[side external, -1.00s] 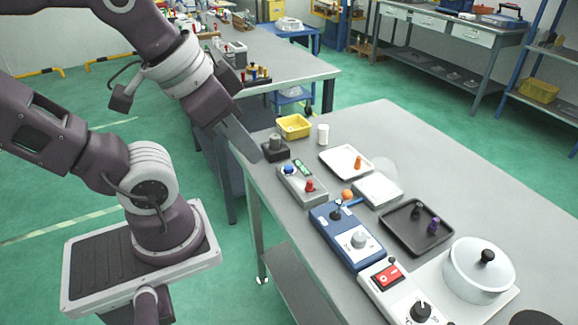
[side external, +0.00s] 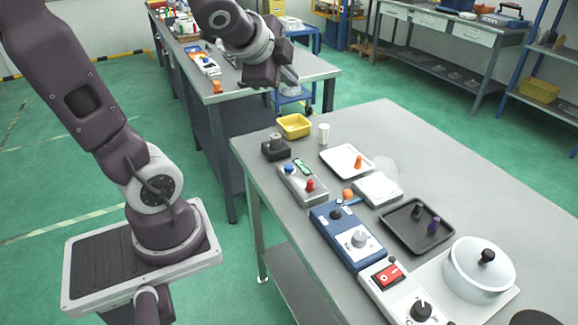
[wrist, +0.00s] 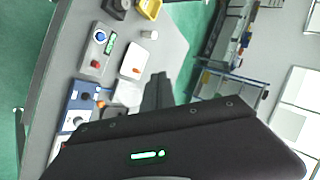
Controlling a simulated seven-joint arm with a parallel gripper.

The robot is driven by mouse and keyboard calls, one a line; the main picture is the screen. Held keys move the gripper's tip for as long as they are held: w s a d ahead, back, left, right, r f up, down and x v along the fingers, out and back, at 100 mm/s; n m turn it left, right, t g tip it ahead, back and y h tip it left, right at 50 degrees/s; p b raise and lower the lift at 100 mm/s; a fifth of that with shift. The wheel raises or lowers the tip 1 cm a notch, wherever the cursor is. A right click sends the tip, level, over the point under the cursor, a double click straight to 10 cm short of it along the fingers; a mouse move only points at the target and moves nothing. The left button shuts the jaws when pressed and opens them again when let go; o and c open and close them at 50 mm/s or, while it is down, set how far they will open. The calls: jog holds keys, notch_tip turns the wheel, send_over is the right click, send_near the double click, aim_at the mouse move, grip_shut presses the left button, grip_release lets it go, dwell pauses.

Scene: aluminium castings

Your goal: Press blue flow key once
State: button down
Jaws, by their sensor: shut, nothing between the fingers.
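A grey control box (side external: 301,192) stands near the left edge of the table. It carries a round blue key (side external: 289,169), a green display strip (side external: 302,166) and a red knob (side external: 310,185). In the wrist view the blue key (wrist: 100,37) sits at the upper left, beside the green strip (wrist: 111,43), with nothing covering it. My gripper (side external: 291,75) is shut and empty, raised in the air well above the control box and apart from it. Its closed fingers (wrist: 157,90) also show in the wrist view.
A blue box with a dial (side external: 347,235) and a box with a red switch (side external: 388,274) stand in front. A black block (side external: 275,150), yellow bin (side external: 294,126), white tray (side external: 340,157), dark tray (side external: 408,236) and white pot (side external: 478,268) are near.

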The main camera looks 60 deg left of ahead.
jog(key=w+a+f+m+t, duration=0.1)
jog(key=w+a+f+m, duration=0.2)
jog(key=w+a+m, duration=0.4)
jog(key=m+g+h, duration=0.1)
jog(key=m+h, duration=0.7)
jog(key=m, duration=0.7)
send_over(285, 166)
notch_tip(285, 166, down, 12)
jog(key=shift+d+f, duration=0.1)
jog(key=shift+f, duration=0.1)
jog(key=shift+f, duration=0.1)
jog(key=shift+f, duration=4.3)
jog(key=shift+f, duration=0.1)
jog(key=shift+f, duration=0.3)
